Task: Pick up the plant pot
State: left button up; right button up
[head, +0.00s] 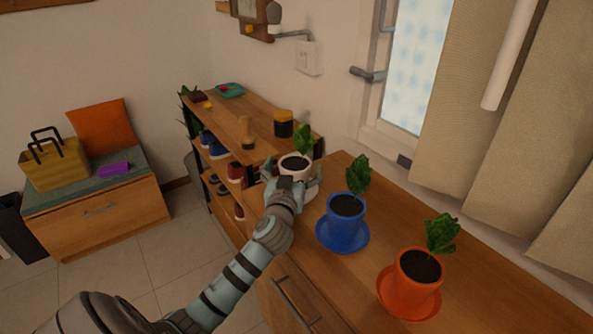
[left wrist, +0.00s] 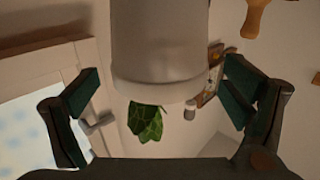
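Three potted plants stand in a row on the wooden cabinet: a white pot (head: 297,174), a blue pot (head: 346,212) on a blue saucer, and an orange pot (head: 413,276) on an orange saucer. Each holds dark soil and a green leafy plant. My left gripper (head: 294,183) is at the near side of the white pot, partly covering it. In the left wrist view the white pot (left wrist: 160,50) appears inverted between the open fingers (left wrist: 163,82), with a visible gap on both sides. My right gripper is not in view.
The wall, window (head: 415,65) and beige curtain (head: 470,110) border the cabinet's far side. The floor (head: 170,245) at left is clear before a bench (head: 100,215).

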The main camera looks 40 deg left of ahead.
pick_arm(q)
jog(key=c, duration=1.6)
jog(key=shift+r, duration=0.1)
jog(key=shift+c, duration=0.2)
